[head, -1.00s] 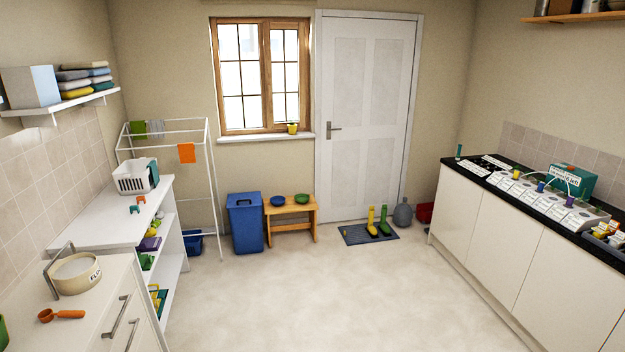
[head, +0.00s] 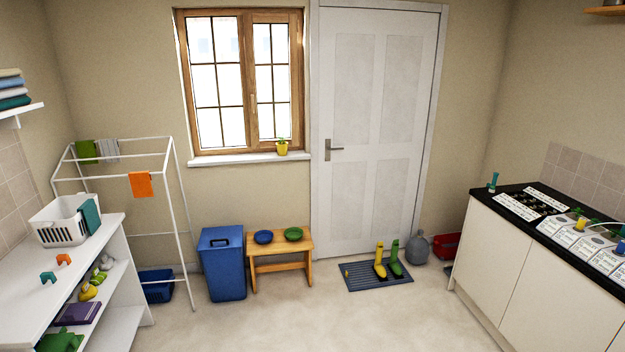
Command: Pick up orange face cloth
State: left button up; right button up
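The orange face cloth (head: 141,185) hangs over the front top rail of the white drying rack (head: 183,215) on the left, near the back wall. A green cloth (head: 86,151) and a grey striped cloth (head: 108,149) hang on the rack's rear rail. Neither of my grippers is in the head view.
A white shelf unit (head: 95,258) with a white basket (head: 62,226) stands in front of the rack. A blue bin (head: 221,265) and a wooden bench (head: 280,262) with two bowls stand right of it. A counter (head: 520,255) runs along the right. The middle floor is clear.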

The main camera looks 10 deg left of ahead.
aim_at(139, 182)
jog(key=u, duration=0.15)
jog(key=i, duration=2)
jog(key=u, duration=0.85)
jog(key=i, duration=1.85)
jog(key=u, duration=1.5)
jog(key=i, duration=1.25)
jog(key=u, duration=0.45)
